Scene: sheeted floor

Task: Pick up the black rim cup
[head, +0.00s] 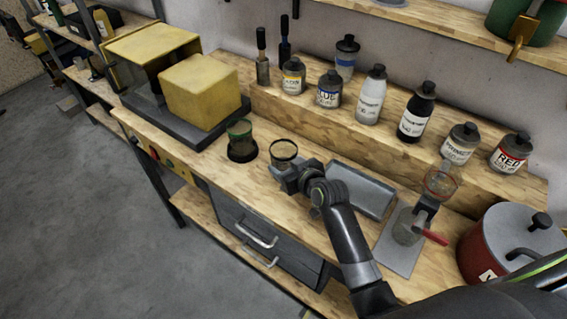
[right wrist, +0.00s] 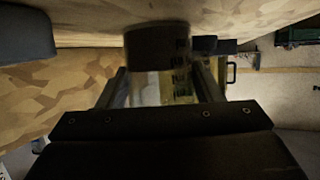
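The black rim cup (head: 284,150) is a clear cup with a dark rim, standing at the bench's middle, just beyond my right gripper (head: 282,175). In the right wrist view, my right gripper (right wrist: 160,85) has its two fingers apart. A clear, marked cup wall (right wrist: 150,88) shows between them, with a blurred dark band above it. I see no clear contact between fingers and cup. The gripper hides the cup's lower part in the head view. My left gripper is out of view.
A green-rimmed cup (head: 240,135) on a dark base stands left of the black rim cup. A grey tray (head: 362,190) lies right of my gripper. A red-rimmed cup (head: 440,183) on a stand and a red pot (head: 500,245) are further right. Bottles line the raised shelf behind.

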